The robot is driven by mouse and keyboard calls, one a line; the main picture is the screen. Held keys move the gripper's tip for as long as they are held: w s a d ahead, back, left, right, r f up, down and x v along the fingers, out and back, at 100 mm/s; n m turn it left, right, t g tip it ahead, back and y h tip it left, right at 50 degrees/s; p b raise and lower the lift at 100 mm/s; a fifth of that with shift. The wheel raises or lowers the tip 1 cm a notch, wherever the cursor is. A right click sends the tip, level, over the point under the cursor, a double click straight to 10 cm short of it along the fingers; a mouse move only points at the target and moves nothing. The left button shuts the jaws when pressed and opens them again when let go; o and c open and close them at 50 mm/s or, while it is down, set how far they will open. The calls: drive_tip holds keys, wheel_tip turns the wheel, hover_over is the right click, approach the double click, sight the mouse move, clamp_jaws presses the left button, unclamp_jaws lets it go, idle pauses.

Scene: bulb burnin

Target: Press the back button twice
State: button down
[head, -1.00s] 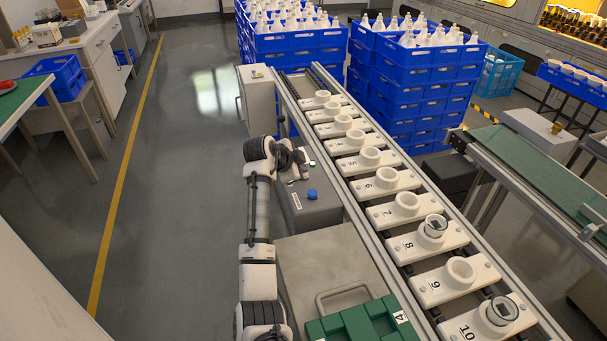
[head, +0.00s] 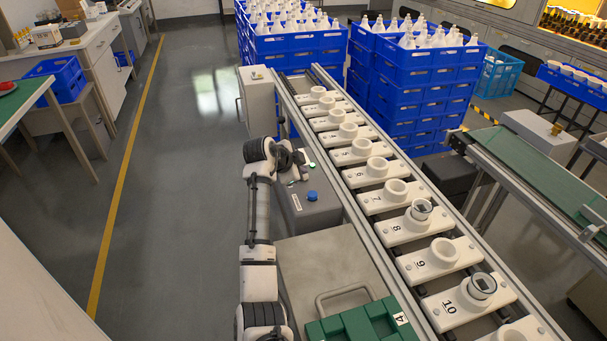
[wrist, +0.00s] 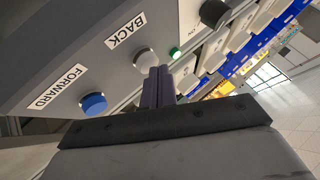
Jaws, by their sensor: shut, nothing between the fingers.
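The control box (head: 322,212) stands beside the conveyor. In the wrist view the grey-white back button (wrist: 146,60) sits below the BACK label (wrist: 125,30). The blue forward button (wrist: 93,103) sits by the FORWARD label (wrist: 55,87); it also shows in the head view (head: 312,196). My gripper (wrist: 160,72) is shut and empty, its tips right beside the back button in the wrist view. I cannot tell whether they touch it. In the head view my gripper (head: 298,172) is over the box's far part, and the back button cannot be made out.
A green lamp (wrist: 175,52) and a dark knob (wrist: 213,12) are on the same panel. The conveyor (head: 385,285) carries numbered white carriers with round sockets; carriers 8 (head: 408,224) and 10 (head: 463,304) hold glass-topped pieces. Blue crates (head: 300,45) stand behind. Floor at left is clear.

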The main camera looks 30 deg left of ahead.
drive_tip(key=shift+r, duration=0.6)
drive_tip(key=shift+r+p, duration=1.7)
drive_tip(key=shift+r, duration=0.85)
drive_tip(key=shift+f, duration=0.1)
